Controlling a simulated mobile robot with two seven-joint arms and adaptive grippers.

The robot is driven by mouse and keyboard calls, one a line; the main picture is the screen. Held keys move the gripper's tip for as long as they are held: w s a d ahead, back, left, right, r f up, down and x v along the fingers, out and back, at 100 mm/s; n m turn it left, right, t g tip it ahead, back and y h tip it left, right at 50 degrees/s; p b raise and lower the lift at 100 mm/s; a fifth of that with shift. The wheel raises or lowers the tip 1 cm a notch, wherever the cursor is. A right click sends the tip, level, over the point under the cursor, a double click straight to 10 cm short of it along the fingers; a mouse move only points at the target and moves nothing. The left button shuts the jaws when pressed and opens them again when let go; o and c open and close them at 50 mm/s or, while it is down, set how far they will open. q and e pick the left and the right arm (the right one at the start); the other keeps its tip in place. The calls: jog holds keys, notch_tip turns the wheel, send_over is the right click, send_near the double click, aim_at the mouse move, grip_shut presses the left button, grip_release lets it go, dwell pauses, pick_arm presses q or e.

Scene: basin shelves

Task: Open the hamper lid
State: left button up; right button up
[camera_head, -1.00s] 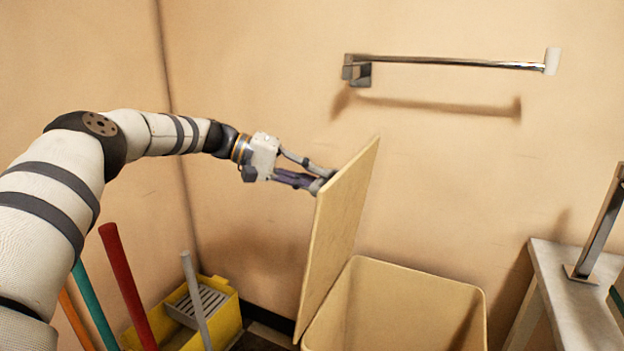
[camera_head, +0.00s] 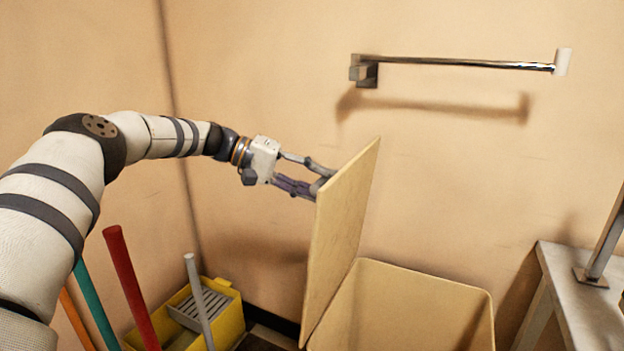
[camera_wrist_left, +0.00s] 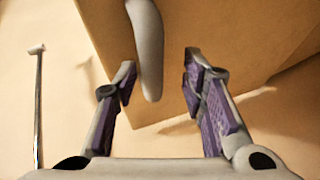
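The hamper (camera_head: 400,300) is a tan open-topped bin at the bottom centre of the head view. Its flat tan lid (camera_head: 345,220) stands steeply upright along the hamper's left side, leaving the opening uncovered. My left gripper (camera_head: 320,180) is at the lid's left face, near its upper part. Its fingertips are partly hidden behind the lid's edge, and I cannot tell whether they touch it. In the left wrist view the gripper (camera_wrist_left: 158,80) has its fingers spread with a gap between them, and the lid (camera_wrist_left: 225,40) fills the upper part behind them. My right gripper is not in view.
A yellow bucket (camera_head: 232,318) stands at the lower left with red (camera_head: 130,285), teal (camera_head: 95,305) and grey (camera_head: 198,300) poles near it. A towel bar (camera_head: 460,63) is on the back wall. A grey bench (camera_head: 585,300) stands right of the hamper.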

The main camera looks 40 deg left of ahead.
pick_arm(q)
jog(key=shift+r, duration=0.1)
jog(key=v, duration=1.2)
